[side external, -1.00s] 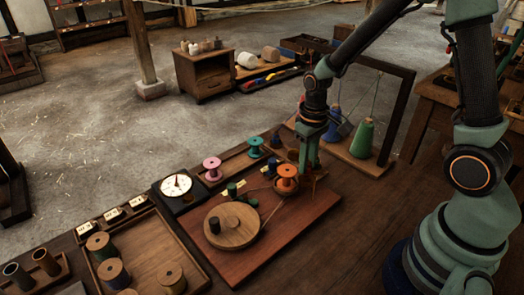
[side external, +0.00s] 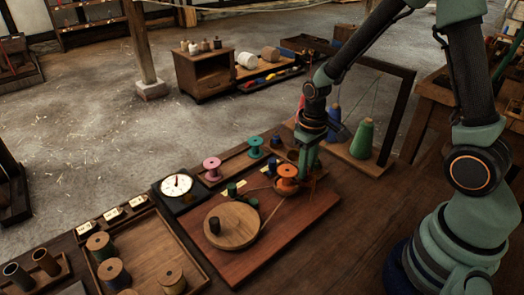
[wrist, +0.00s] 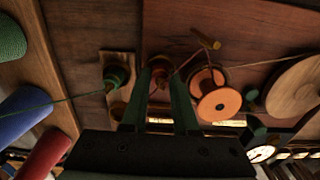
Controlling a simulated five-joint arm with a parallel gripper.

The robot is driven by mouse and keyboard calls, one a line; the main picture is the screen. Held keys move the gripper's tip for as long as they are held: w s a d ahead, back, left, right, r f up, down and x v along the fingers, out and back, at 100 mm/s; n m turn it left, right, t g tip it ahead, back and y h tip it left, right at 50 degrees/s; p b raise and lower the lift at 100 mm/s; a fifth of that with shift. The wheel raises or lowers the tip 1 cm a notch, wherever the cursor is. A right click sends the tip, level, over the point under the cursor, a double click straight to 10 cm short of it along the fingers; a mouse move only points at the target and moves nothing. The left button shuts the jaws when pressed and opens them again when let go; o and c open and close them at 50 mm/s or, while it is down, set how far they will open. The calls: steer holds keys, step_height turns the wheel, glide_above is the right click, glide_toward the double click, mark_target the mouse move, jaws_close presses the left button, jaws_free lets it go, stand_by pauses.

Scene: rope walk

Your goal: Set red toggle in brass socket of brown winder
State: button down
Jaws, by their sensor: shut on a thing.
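My gripper (wrist: 160,88) is shut, with a small reddish-brown piece (wrist: 160,74) between its green fingertips in the wrist view. It appears to be the red toggle, but it is dark and its far end is hard to make out. In the side view my gripper (side external: 305,170) is low over the red-brown board, just behind and right of an orange spool (side external: 288,174). The orange spool also shows in the wrist view (wrist: 218,104), right of the fingers. The winder has a brown wooden wheel (side external: 232,228) with a cord running to the spool. I cannot make out the brass socket for certain.
A brass-coloured crossed rod (wrist: 206,40) stands near the spool. A green spool (wrist: 117,76) is left of the fingers. A dial (side external: 177,186) and a spool tray (side external: 190,248) lie left.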

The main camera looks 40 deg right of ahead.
steer(key=shift+f, duration=0.1)
steer(key=shift+c, duration=1.8)
jaws_free()
step_height(320, 180, up, 2)
steer(key=shift+w+r, duration=0.1)
steer(key=shift+r, duration=2.95)
steer(key=s+a+r+t, duration=0.3)
steer(key=s+r+t, duration=0.2)
steer(key=r, duration=0.8)
steer(key=shift+s+t, duration=0.3)
steer(key=shift+s, duration=0.85)
